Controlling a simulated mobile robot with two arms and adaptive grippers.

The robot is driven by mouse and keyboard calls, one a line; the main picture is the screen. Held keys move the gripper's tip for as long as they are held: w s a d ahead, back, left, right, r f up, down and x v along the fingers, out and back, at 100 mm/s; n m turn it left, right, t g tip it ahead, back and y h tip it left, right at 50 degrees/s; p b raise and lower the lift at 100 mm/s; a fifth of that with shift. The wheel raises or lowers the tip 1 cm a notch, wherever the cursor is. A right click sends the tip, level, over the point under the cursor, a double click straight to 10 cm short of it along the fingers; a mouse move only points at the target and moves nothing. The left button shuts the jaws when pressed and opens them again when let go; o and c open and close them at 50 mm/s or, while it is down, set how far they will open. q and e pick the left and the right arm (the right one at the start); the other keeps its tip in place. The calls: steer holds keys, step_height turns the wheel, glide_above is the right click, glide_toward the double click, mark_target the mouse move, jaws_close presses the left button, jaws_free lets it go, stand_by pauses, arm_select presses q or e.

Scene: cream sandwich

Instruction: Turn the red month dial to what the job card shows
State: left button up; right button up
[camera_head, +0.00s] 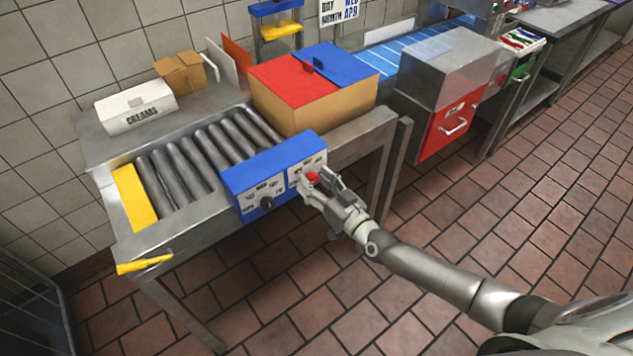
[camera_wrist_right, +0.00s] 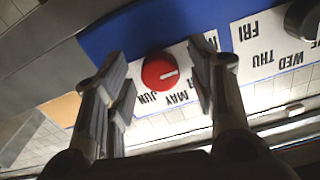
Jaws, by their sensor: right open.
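The red month dial (camera_head: 313,177) is on the right part of the blue panel (camera_head: 250,180). My right gripper (camera_head: 320,184) is at the dial. In the right wrist view the open fingers stand either side of the red dial (camera_wrist_right: 160,72), with gaps visible. Its white mark points right, toward the right finger, which partly hides the labels there. JUN and MAY read below the dial, upside down. The job card (camera_head: 339,12) at the top edge reads DAY WED, MONTH APR; its top is cut off. My left gripper is not in view.
A black dial (camera_head: 267,202) with day labels is left of the red one; it also shows in the right wrist view (camera_wrist_right: 302,18). Behind the panel are rollers (camera_head: 190,160) and a box with red and blue lids (camera_head: 290,80). The floor in front is clear.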

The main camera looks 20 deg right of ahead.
steer(key=c, duration=1.1)
steer(key=shift+o, duration=0.2)
steer(key=shift+m, duration=0.4)
steer(key=m+b, duration=0.1)
steer(key=m, duration=0.2)
steer(key=shift+f+m, duration=0.1)
steer(key=shift+m, duration=0.2)
steer(key=shift+m+b, duration=0.9)
steer(key=shift+m, duration=1.3)
steer(key=o, duration=1.1)
steer(key=shift+c, duration=0.2)
